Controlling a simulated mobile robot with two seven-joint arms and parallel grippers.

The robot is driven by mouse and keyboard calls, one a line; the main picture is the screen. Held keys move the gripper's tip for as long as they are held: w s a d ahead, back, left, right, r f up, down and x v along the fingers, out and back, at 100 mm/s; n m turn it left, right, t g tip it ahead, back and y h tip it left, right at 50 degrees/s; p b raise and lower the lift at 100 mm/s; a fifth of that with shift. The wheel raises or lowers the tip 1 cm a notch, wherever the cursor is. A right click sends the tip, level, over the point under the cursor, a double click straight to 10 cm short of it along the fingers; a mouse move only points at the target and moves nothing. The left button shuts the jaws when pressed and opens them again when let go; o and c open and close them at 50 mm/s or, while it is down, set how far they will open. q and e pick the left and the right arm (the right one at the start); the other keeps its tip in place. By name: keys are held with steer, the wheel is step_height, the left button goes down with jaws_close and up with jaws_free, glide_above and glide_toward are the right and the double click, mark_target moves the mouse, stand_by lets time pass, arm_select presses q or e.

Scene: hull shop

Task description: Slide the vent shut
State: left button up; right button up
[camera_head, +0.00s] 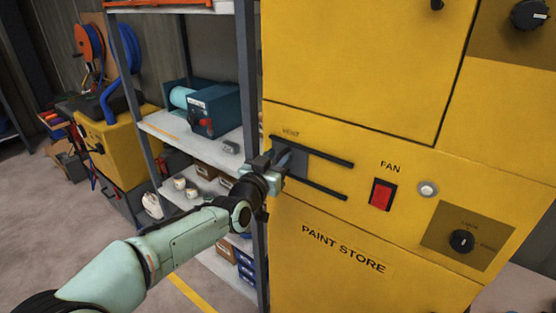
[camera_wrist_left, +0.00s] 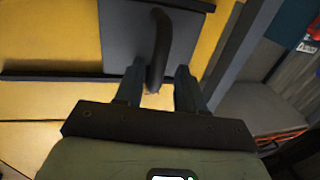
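The vent's grey sliding plate (camera_head: 299,165) sits at the left end of two dark horizontal rails on the yellow paint store cabinet, with bare yellow panel between the rails to its right. My left gripper (camera_head: 282,160) is in front of the plate and hides part of it. In the left wrist view, the plate (camera_wrist_left: 122,40) carries a dark curved handle (camera_wrist_left: 158,45). My left gripper (camera_wrist_left: 158,88) is open there, with the handle's near end between its fingers and a gap visible on both sides. My right gripper is not in view.
Right of the vent are a red fan switch (camera_head: 382,194), a round button (camera_head: 428,188) and a dark knob (camera_head: 462,241). A metal shelf unit (camera_head: 200,135) with boxes and tins stands close on the left. Open floor (camera_head: 45,225) lies at the far left.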

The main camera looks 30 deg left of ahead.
arm_select(q)
steer(key=shift+a, duration=0.1)
steer(key=s+d+b, duration=0.1)
steer(key=s+b, duration=0.1)
steer(key=s, duration=1.1)
steer(key=shift+s+d, duration=0.2)
steer(key=shift+d, duration=0.2)
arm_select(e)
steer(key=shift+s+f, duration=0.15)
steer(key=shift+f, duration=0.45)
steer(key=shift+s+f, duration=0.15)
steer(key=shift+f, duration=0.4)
